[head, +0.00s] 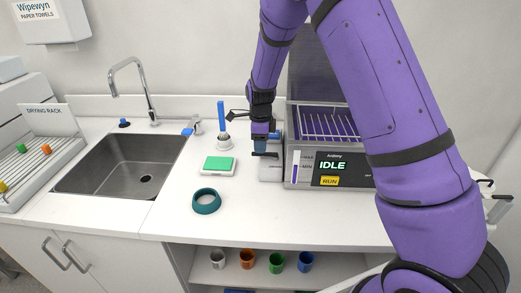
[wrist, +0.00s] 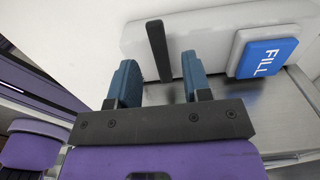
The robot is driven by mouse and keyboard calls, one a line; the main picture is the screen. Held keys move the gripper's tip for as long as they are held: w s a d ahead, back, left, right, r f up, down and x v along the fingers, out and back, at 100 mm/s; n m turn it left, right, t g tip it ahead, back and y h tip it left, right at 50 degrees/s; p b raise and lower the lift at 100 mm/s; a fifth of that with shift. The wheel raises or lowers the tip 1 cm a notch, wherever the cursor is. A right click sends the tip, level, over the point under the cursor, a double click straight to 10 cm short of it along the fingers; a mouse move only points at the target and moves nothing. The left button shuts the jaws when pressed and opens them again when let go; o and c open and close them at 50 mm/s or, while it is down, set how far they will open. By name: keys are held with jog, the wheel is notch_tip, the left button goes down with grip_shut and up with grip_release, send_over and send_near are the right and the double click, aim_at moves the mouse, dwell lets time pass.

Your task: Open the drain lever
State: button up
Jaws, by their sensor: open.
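The black bar-shaped lever (wrist: 157,52) stands up from a light grey housing (wrist: 210,42) in the wrist view. I take it for the drain lever; no label on it is readable. My gripper (wrist: 160,78) is open, with one blue finger to each side of the lever's lower end in the picture. I see no finger touching it, and I cannot tell whether the tips reach past it in depth. In the head view my gripper (head: 262,146) points down over the housing (head: 271,169) at the left side of the bath.
A blue FILL button (wrist: 266,58) sits just right of the lever. The bath (head: 330,168) shows IDLE and a yellow RUN button, with a wire rack inside.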

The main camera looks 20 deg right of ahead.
aim_at(266, 166)
jog(key=shift+f, duration=1.45)
grip_shut()
jog(key=shift+s, duration=0.1)
jog(key=s+n, duration=0.1)
jog(key=n, duration=0.1)
jog(key=s+n, duration=0.1)
jog(key=n, duration=0.2)
jog(key=shift+s+a, duration=0.1)
jog(key=shift+a, duration=0.05)
jog(key=shift+s+d+n, duration=0.1)
jog(key=shift+s+n, duration=0.25)
jog(key=shift+n, duration=0.5)
jog(key=shift+s+d+n, duration=0.1)
jog(key=shift+s+n, duration=0.25)
jog(key=shift+n, duration=0.55)
jog(key=shift+s+d+n, duration=0.1)
jog(key=shift+s+n, duration=0.25)
jog(key=shift+n, duration=0.5)
